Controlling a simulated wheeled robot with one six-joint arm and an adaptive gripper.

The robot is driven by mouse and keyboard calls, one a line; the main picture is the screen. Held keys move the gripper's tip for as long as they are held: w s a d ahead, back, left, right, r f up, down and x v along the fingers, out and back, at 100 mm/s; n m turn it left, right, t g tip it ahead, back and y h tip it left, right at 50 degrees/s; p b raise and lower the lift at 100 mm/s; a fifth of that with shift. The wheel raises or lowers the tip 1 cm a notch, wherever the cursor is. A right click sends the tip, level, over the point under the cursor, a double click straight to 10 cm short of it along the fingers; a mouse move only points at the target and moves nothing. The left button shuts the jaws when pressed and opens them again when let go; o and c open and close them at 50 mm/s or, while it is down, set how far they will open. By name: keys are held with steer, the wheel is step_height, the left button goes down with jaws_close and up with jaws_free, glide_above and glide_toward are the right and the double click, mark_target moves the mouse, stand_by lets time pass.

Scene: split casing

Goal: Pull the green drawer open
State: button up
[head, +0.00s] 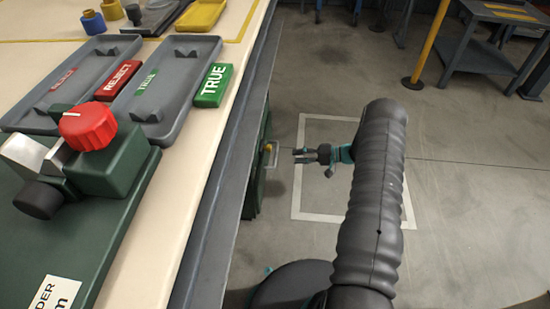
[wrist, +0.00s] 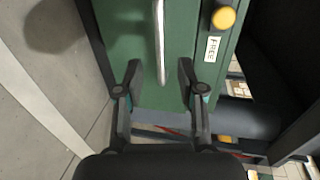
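The green drawer front (wrist: 130,40) fills the upper part of the wrist view, with an upright metal bar handle (wrist: 158,45) on it. In the head view, the green front (head: 257,180) shows in part under the bench edge, with its handle (head: 271,155) facing right; the bench hides the rest. My gripper (head: 296,155) is to the right of the handle, with a small gap to it. In the wrist view, my gripper (wrist: 159,70) is open, its two fingers on either side of the handle's line. Nothing is held.
A yellow knob (wrist: 223,18) and a FREE label (wrist: 212,49) sit right of the handle. The bench top (head: 215,150) overhangs at left, carrying grey trays (head: 170,85) and a green device with a red knob (head: 88,126).

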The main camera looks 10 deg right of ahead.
mark_target(275, 157)
steer(key=x, duration=0.9)
steer(key=shift+w+a, duration=0.1)
steer(key=shift+a, duration=0.25)
jaws_close()
